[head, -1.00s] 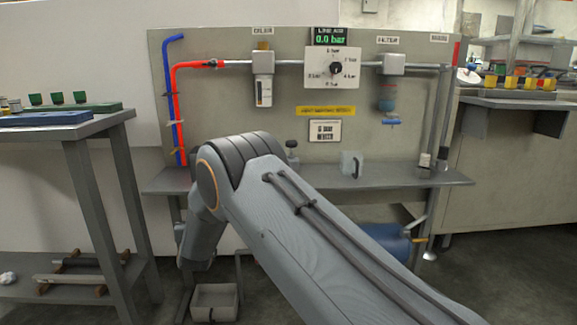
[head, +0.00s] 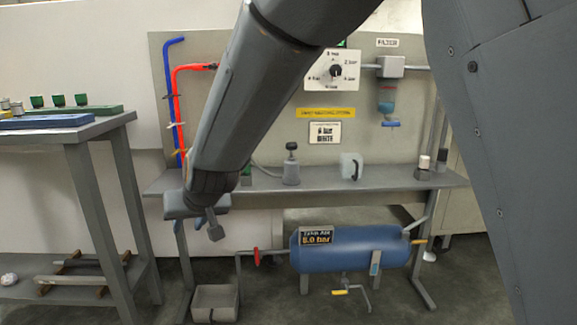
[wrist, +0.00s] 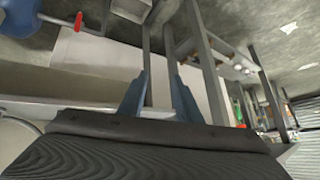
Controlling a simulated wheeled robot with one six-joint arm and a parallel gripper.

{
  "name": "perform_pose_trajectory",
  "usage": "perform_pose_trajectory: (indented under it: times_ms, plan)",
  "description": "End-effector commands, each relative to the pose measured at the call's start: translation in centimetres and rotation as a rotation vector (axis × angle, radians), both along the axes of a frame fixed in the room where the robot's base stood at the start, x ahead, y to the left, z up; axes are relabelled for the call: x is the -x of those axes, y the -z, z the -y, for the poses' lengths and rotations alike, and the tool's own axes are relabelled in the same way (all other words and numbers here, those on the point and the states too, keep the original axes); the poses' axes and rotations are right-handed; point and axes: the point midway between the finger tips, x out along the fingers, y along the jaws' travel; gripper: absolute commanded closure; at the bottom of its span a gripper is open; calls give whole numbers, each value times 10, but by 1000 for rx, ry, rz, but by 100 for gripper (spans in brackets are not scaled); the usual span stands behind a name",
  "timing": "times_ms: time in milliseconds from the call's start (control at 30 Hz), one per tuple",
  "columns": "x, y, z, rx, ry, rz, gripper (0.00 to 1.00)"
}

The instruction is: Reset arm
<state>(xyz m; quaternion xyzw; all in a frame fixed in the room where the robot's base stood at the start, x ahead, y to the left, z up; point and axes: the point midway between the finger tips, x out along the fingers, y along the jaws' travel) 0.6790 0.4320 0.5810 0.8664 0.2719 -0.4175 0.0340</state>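My gripper (head: 214,232) hangs at the end of my grey arm in the head view, in front of the left end of the bench (head: 400,182). It points down and is small there, so its fingers are hard to make out. In the wrist view two blue-grey fingers (wrist: 160,80) stand apart with nothing between them, so my gripper looks open and empty. My arm rises from the gripper to the upper middle, and a large link of mine fills the right side of the head view. It hides part of the panel, including the line gauge.
A blue tank (head: 350,249) reading 8.0 bar, with a red valve handle (head: 257,256), lies under the bench. A grey bin (head: 214,302) stands on the floor below my gripper. A side table (head: 60,131) stands left.

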Motion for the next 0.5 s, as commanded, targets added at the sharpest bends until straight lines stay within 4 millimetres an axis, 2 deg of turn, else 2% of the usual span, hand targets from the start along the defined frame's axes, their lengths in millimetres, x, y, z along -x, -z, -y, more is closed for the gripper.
perform_pose_trajectory:
  times_ms: [33, 200, 500]
  plan:
    - [20, -7, 11, 16, -13, -31, 69]
    - [86, -15, 52, 84, -57, -145, 69]
    - [204, -19, 136, 220, -115, -340, 69]
